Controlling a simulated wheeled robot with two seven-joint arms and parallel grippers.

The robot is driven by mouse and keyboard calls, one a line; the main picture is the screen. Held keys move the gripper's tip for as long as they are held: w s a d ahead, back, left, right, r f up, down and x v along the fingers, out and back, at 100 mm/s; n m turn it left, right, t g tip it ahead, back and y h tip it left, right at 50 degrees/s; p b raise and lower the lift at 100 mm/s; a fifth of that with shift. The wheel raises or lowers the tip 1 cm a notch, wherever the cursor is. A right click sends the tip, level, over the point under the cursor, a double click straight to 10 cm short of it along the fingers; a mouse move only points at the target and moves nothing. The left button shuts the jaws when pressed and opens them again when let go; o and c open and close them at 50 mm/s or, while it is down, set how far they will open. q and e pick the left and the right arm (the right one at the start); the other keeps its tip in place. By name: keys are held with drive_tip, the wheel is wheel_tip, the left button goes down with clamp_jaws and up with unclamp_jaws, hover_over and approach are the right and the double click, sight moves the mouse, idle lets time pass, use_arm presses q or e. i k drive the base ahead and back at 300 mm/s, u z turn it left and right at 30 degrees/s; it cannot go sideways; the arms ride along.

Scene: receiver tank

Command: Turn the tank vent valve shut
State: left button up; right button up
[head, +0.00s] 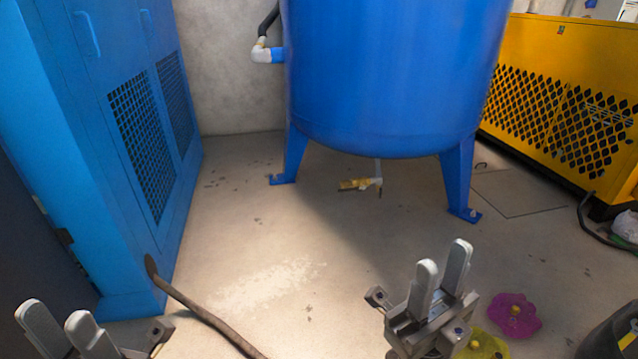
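The big blue tank (390,80) stands on legs in the upper middle of the head view. Under it, a white pipe drops to a small brass-coloured valve (355,184) just above the floor. The valve is small in the picture, and I cannot tell how its handle is set. My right gripper (444,262) is at the lower right of centre, fingers apart and empty, well short of the valve. My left gripper (58,318) is at the lower left corner, fingers apart and empty, far from the valve.
A blue cabinet (75,130) stands on the left and a yellow machine (560,85) at the right rear. A dark hose (200,315) lies at the lower left. Magenta (513,315) and yellow (482,346) objects lie near my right gripper. The floor before the tank is clear.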

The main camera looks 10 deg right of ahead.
sight(364, 186)
drive_tip(key=z, duration=0.05)
drive_tip(key=i, duration=0.75)
drive_tip(key=z, duration=1)
drive_tip(key=i, duration=0.7)
drive_tip(key=z, duration=0.75)
